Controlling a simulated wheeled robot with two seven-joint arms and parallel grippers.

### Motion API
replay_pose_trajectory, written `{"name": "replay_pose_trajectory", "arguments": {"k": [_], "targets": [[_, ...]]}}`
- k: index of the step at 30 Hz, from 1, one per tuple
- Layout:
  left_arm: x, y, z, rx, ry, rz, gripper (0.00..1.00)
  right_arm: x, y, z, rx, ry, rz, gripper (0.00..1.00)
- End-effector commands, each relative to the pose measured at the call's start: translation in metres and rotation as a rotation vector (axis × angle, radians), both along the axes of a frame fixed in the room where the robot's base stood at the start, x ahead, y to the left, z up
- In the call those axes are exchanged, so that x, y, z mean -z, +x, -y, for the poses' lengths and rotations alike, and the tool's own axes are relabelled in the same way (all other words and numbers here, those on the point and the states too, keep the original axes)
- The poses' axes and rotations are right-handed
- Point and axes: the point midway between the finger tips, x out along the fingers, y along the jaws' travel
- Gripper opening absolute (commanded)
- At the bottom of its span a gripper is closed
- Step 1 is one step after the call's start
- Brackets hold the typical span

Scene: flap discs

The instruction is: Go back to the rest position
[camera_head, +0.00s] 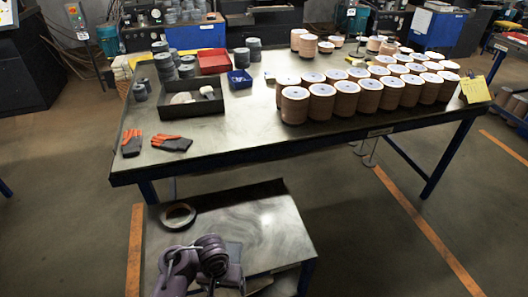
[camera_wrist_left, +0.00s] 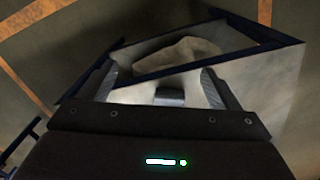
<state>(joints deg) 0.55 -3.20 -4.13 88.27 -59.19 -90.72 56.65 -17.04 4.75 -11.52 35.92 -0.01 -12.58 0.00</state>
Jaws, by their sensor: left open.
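My left gripper (camera_wrist_left: 158,74) shows in the left wrist view with its two fingers wide apart. A small grey block (camera_wrist_left: 170,96) shows low between the fingers; I cannot tell what it is. In the head view, purple and dark grey ridged parts of my arm are low in the picture, over the low metal table (camera_head: 265,222). The fingers are hard to make out there. My right gripper is not in view.
A big workbench (camera_head: 230,137) stands behind the low table. It bears brown disc stacks (camera_head: 347,100), grey disc stacks (camera_head: 165,68), a black tray (camera_head: 190,108), a red bin (camera_head: 213,62), a blue bin (camera_head: 239,79) and gloves (camera_head: 171,143). A dark ring (camera_head: 178,215) lies on the low table.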

Motion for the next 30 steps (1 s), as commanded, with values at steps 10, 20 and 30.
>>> {"name": "replay_pose_trajectory", "arguments": {"k": [10, 20, 30], "targets": [[0.070, -0.033, 0.021, -0.005, -0.143, -0.079, 0.85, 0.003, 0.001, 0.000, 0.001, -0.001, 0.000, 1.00], [0.201, -0.114, 0.016, -0.062, -0.261, -0.082, 0.85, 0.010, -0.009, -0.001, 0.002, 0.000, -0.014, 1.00], [0.325, -0.260, -0.088, 0.023, -0.045, 0.079, 0.85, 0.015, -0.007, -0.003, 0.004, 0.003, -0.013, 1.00]]}}
